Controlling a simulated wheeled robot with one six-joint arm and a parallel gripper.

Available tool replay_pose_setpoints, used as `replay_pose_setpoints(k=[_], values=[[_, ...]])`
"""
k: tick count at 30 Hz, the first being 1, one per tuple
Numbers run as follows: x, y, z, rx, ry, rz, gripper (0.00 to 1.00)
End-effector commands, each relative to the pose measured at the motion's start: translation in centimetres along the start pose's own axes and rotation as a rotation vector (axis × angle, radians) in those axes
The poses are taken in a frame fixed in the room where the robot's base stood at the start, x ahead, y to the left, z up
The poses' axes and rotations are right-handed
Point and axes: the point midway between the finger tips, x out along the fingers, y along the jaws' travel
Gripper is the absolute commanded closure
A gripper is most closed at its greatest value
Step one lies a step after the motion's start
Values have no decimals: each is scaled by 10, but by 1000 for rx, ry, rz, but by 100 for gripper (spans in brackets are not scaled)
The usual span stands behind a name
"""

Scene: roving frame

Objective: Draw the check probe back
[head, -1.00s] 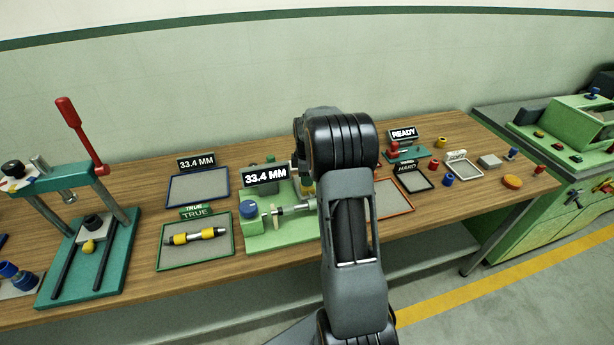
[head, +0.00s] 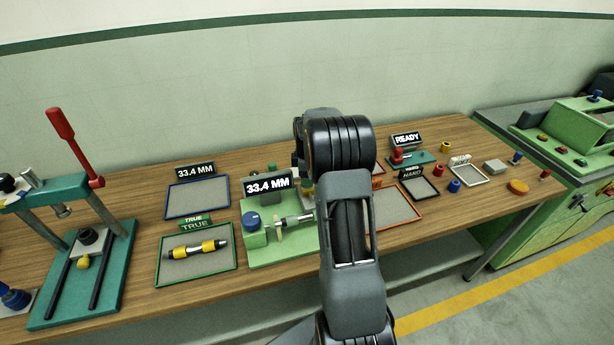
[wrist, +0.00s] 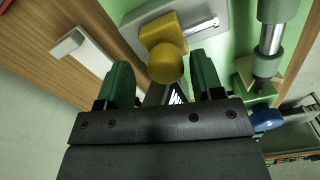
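The green gauge fixture (head: 285,248) stands mid-bench with a blue knob (head: 253,219), a metal spindle (head: 292,220) and a sign reading 33.4 MM (head: 268,184). In the wrist view a yellow block with a round yellow knob (wrist: 165,62) and a metal rod (wrist: 200,25) sits on a grey plate; I take this to be the check probe. My gripper (wrist: 163,82) has its two green fingers apart, one on each side of the knob. Gaps show beside the knob, and I see no clear contact. In the head view my arm hides the gripper and most of this part.
Left of the fixture, a TRUE tray (head: 165,279) holds a yellow-banded rod (head: 196,250). A blue-rimmed tray (head: 198,198) behind it is empty. A teal press with a red lever (head: 75,147) stands far left. Small trays and loose pieces lie to the right.

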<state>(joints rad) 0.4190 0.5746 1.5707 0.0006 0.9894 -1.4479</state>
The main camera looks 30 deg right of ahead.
Motion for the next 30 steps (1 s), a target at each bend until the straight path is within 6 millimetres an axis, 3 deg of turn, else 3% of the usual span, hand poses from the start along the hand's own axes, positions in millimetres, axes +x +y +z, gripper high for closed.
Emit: replay_pose_setpoints(k=[7,11,24,30], values=[[-1,-1,0,0,-1,-3,40],[-13,0,0,0,-1,-2,40],[-99,0,0,0,0,2,40],[-125,0,0,0,0,-1,40]])
